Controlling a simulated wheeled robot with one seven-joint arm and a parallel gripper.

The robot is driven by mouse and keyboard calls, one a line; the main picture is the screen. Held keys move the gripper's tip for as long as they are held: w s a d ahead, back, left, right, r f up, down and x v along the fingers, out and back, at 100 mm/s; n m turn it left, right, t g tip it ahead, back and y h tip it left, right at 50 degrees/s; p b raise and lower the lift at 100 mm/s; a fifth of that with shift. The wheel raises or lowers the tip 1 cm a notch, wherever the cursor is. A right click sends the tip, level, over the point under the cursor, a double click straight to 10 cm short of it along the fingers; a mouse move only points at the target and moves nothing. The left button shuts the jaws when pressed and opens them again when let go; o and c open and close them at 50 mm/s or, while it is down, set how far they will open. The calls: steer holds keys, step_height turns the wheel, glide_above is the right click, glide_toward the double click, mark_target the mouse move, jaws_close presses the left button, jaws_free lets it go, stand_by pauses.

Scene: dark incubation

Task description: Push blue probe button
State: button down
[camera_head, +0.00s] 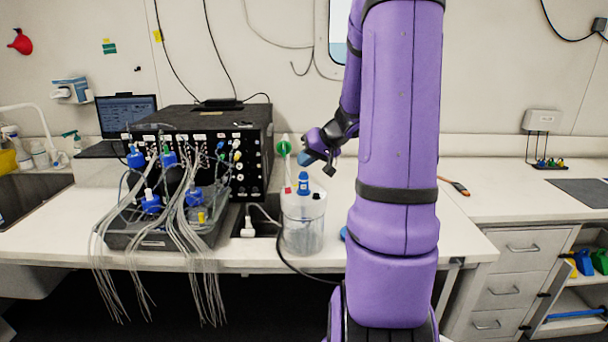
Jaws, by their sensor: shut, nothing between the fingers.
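A blue probe button (303,182) stands upright on the lid of a clear cylindrical vessel (302,235) on the bench. My gripper (306,158) is just above the blue button, angled down and to the left. A small gap seems to show between the fingertips and the button, but I cannot tell the depth between them. The gripper is shut and holds nothing. My purple arm covers the bench to the right of the vessel.
A green-topped piece (284,147) rises close to the left of my gripper. A tray of blue-capped bottles with hanging tubes (165,235) and a black instrument box (255,150) stand to the left. A white plug (249,228) lies beside the vessel. The bench at right is mostly clear.

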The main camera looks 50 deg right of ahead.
mark_target(305, 172)
steer(key=shift+r, duration=3.05)
